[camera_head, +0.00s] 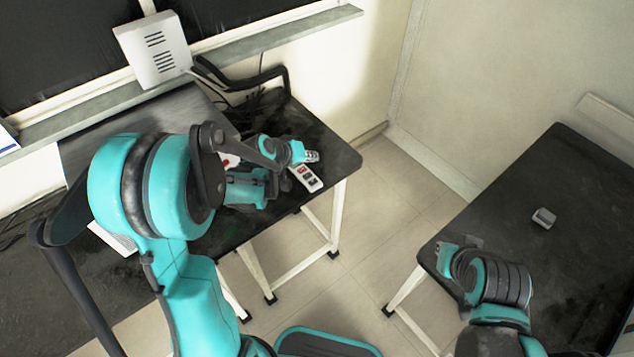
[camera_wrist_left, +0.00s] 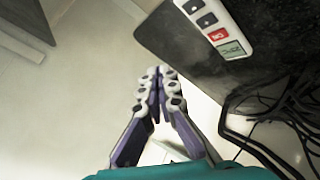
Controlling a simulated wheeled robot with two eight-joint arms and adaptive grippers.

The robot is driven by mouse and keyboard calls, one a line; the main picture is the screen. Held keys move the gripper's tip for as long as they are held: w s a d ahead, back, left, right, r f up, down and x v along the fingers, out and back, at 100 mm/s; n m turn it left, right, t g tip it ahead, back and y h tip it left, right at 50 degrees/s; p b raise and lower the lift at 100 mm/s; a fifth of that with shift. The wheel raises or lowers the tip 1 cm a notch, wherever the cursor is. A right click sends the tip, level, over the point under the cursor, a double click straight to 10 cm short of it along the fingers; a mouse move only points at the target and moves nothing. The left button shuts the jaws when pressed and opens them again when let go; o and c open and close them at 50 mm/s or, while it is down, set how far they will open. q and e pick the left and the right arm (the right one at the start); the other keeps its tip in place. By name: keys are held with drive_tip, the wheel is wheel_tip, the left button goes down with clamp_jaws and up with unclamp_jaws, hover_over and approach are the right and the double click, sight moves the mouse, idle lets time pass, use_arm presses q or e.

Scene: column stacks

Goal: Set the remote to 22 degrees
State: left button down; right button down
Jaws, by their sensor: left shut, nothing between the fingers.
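The white remote (camera_head: 306,178) lies on the dark table near its right corner, with a red button and dark buttons. In the left wrist view the remote (camera_wrist_left: 205,22) shows near the top, with two dark arrow buttons, a red button and a greenish display (camera_wrist_left: 232,48); its digits are too small to read surely. My left gripper (camera_head: 313,156) is shut and empty, close beside the remote in the head view. In the left wrist view its fingertips (camera_wrist_left: 159,76) are together, apart from the remote. My right arm shows at the lower right, but its gripper fingers do not show.
Black cables (camera_wrist_left: 270,115) lie on the table behind the remote. A white slotted box (camera_head: 155,48) is mounted at the wall ledge. A second dark table (camera_head: 575,185) at the right carries a small grey object (camera_head: 543,217). Open floor (camera_head: 400,200) separates the tables.

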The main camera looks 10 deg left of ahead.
sight(312, 183)
use_arm(q)
wheel_tip(312, 183, down, 9)
drive_tip(key=b, duration=0.7)
drive_tip(key=shift+r, duration=0.1)
idle(1.4)
drive_tip(key=shift+f+b, duration=0.4)
drive_tip(key=shift+b, duration=0.1)
drive_tip(key=shift+f+b, duration=0.3)
drive_tip(key=shift+f, duration=0.05)
drive_tip(key=shift+r, duration=0.15)
idle(0.5)
drive_tip(key=shift+r+p, duration=0.55)
drive_tip(key=shift+r, duration=0.05)
